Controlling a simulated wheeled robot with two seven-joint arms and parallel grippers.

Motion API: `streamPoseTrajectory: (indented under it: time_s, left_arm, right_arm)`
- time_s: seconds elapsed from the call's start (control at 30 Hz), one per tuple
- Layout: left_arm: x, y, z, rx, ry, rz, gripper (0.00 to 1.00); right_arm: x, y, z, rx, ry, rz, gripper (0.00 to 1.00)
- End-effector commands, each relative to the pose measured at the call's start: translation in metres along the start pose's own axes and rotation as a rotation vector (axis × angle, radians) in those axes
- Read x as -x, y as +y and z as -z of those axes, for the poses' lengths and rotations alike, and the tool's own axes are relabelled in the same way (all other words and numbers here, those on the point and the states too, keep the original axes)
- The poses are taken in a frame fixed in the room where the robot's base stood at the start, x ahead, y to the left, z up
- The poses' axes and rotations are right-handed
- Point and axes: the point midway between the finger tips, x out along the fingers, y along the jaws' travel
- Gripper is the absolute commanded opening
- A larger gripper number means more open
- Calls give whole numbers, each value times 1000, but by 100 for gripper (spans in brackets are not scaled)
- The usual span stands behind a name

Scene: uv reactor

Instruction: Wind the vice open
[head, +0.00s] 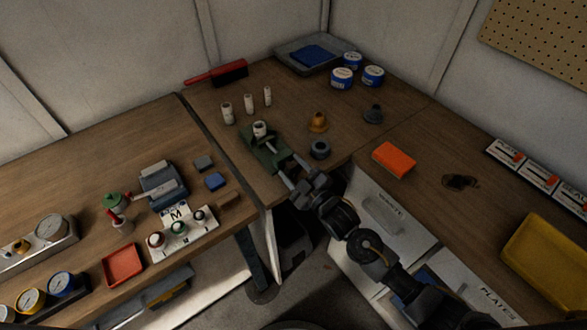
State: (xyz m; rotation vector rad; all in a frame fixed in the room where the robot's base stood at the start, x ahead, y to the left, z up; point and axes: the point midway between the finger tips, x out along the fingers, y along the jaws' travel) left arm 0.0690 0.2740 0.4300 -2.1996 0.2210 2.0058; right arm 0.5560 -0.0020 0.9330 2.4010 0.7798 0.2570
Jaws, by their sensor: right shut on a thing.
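A green vice (262,156) stands at the front edge of the corner bench, left of centre in the head view. A small pale cylindrical piece (260,129) is at its far end. Its bright metal screw end (285,181) points toward the front edge. My right gripper (303,186) reaches in from the lower right and is shut at the vice's front end, on what looks like its handle. The fingers and my arm hide most of the handle. I cannot tell how wide the jaws are apart. My left gripper is not in view.
A dark ring-shaped part (320,149) and a brass cone (318,122) stand close right of the vice. An orange block (394,159) lies further right. Several pale cylinders stand behind. A blue block (216,181) lies on the left bench. Bare wood lies behind the brass cone.

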Motion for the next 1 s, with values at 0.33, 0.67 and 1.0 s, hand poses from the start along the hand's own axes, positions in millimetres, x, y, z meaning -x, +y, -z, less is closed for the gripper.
streamPoseTrajectory:
  time_s: [0.33, 0.67, 1.0]
  left_arm:
    - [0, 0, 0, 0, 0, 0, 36]
    - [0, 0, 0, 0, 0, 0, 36]
    - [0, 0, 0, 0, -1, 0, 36]
  right_arm:
    - [0, -2, -2, 82, -2, 3, 24]
    - [1, -2, -3, 85, -4, 4, 24]
    - [2, -4, -4, 82, -8, 8, 69]
